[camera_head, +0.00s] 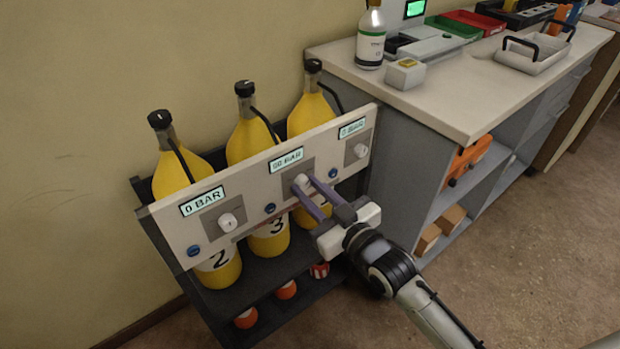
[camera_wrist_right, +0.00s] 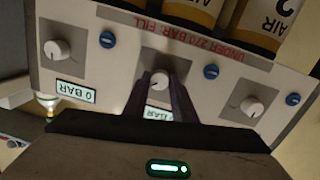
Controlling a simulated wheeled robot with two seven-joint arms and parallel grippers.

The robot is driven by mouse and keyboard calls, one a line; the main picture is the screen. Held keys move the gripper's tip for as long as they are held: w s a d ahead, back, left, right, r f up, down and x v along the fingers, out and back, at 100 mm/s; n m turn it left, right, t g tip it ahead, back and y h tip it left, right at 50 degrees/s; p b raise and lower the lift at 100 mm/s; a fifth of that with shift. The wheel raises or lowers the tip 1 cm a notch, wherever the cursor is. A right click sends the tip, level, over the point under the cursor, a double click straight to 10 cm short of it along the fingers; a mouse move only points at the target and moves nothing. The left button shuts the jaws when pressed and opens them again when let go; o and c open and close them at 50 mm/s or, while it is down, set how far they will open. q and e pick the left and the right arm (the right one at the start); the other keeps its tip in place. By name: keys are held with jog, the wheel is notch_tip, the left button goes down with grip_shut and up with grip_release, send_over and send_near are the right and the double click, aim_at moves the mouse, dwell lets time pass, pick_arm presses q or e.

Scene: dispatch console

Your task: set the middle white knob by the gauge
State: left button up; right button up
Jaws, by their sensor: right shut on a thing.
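The middle white knob (camera_head: 300,179) is on a grey plate in the middle of a pale panel (camera_head: 246,211). The gauge (camera_head: 286,160) above it shows a two-digit reading that looks like 90 BAR, too small to be sure. My right gripper (camera_head: 304,185) is shut on this knob, its two purple fingers on either side. In the right wrist view the knob (camera_wrist_right: 158,82) shows between the dark fingers, and they partly hide its gauge (camera_wrist_right: 157,114). My left gripper is out of view.
The left knob (camera_head: 228,222) and right knob (camera_head: 360,150) have gauges reading 0 BAR. Small blue buttons (camera_head: 270,208) sit between the plates. Yellow bottles (camera_head: 248,136) stand behind the panel in a dark rack. A grey counter (camera_head: 440,105) with a clear bottle (camera_head: 370,42) is at right.

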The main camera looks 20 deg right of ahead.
jog(key=shift+m+p, duration=0.85)
jog(key=shift+m, duration=0.15)
jog(key=o, duration=1)
jog(key=shift+o, duration=0.2)
jog(key=shift+s, duration=0.1)
jog(key=v, duration=1)
jog(key=shift+d+p, duration=0.15)
jog(key=shift+p, duration=0.2)
jog(key=shift+r, duration=0.1)
